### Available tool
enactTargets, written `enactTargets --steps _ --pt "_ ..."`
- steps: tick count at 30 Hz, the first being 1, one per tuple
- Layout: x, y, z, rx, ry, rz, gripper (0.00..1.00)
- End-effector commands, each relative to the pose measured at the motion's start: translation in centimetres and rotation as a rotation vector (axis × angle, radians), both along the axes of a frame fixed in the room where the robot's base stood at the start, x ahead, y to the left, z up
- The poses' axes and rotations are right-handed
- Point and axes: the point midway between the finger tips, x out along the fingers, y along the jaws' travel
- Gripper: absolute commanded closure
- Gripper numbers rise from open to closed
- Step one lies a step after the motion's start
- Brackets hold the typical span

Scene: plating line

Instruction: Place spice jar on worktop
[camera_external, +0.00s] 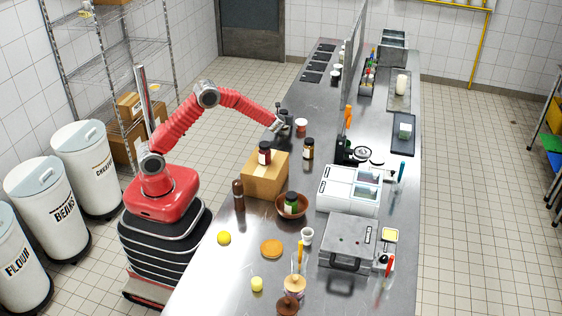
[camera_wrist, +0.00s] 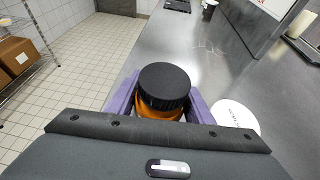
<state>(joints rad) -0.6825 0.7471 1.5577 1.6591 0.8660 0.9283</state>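A spice jar (camera_wrist: 163,92) with a black ribbed lid and orange body stands between the purple fingers of my gripper (camera_wrist: 158,105) in the wrist view. The fingers lie against both its sides, so my gripper is shut on it. In the external view my gripper (camera_external: 284,127) is over the left edge of the steel worktop (camera_external: 315,98), beyond the cardboard box. The held jar is mostly hidden there by the gripper. I cannot tell whether its base touches the worktop.
A white-lidded tub (camera_external: 301,125) stands just right of my gripper. Other jars stand on the cardboard box (camera_external: 262,183), on the worktop (camera_external: 308,149) and in a brown bowl (camera_external: 281,209).

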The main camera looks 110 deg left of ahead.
Motion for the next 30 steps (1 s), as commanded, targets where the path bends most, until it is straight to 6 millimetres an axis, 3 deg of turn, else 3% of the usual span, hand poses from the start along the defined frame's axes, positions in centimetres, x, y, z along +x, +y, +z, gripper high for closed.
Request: enactTargets --steps 6,17,23,30 --pt "0.0 0.0 0.0 0.000 0.000 0.000 0.37" --pt "0.0 -0.1 0.4 0.001 0.000 -0.001 0.37" --pt "0.3 -2.0 1.1 0.001 0.000 -0.002 0.37" --pt "0.5 -5.8 2.7 0.002 0.000 -0.002 0.37"
